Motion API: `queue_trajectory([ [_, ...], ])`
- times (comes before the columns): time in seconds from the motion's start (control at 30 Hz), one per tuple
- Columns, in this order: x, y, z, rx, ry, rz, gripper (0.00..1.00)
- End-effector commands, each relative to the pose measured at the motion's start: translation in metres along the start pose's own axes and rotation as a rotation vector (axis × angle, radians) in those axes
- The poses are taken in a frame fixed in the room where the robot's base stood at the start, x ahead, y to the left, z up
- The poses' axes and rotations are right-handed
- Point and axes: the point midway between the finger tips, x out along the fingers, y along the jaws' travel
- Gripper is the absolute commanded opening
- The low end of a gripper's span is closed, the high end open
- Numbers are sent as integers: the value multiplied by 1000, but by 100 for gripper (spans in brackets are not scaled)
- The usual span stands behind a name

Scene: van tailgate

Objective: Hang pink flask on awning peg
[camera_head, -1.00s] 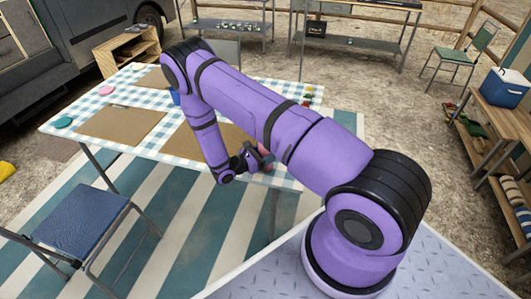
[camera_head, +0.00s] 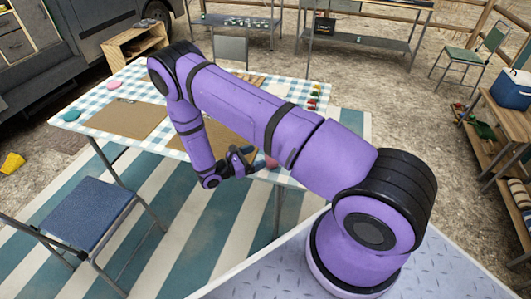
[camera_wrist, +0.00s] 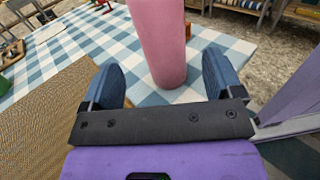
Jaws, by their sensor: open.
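The pink flask (camera_wrist: 160,45) stands on the checkered table cloth in the wrist view, its top cut off by the frame. In the head view only a small pink part of it (camera_head: 271,162) shows beside my gripper, mostly behind my arm. My gripper (camera_wrist: 161,80) is open, its blue-padded fingers apart to the left and right of the flask's lower part, with gaps on both sides. My gripper also shows in the head view (camera_head: 238,163), low at the table's near edge. I see no awning peg in either view.
The table (camera_head: 75,122) bears brown mats (camera_head: 126,118) and several small items. A blue chair (camera_head: 82,215) stands at the near left. A wooden shelf (camera_head: 505,125) with a blue cooler (camera_head: 511,88) is at right. The striped ground mat is open in front of the table.

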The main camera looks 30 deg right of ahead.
Motion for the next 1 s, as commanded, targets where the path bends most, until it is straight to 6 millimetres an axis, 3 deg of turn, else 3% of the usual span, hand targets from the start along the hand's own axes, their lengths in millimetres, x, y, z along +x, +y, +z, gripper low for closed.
queue_trajectory([
  [0.2, -28, 0, 0, 1, 1, 1, 86],
  [0.47, -35, 1, 2, 3, 3, -3, 86],
  [0.57, -35, 4, 14, 24, 22, -24, 86],
  [0.67, -36, 9, 40, 66, 63, -68, 86],
  [1.0, -34, 10, 160, 271, 275, -279, 86],
])
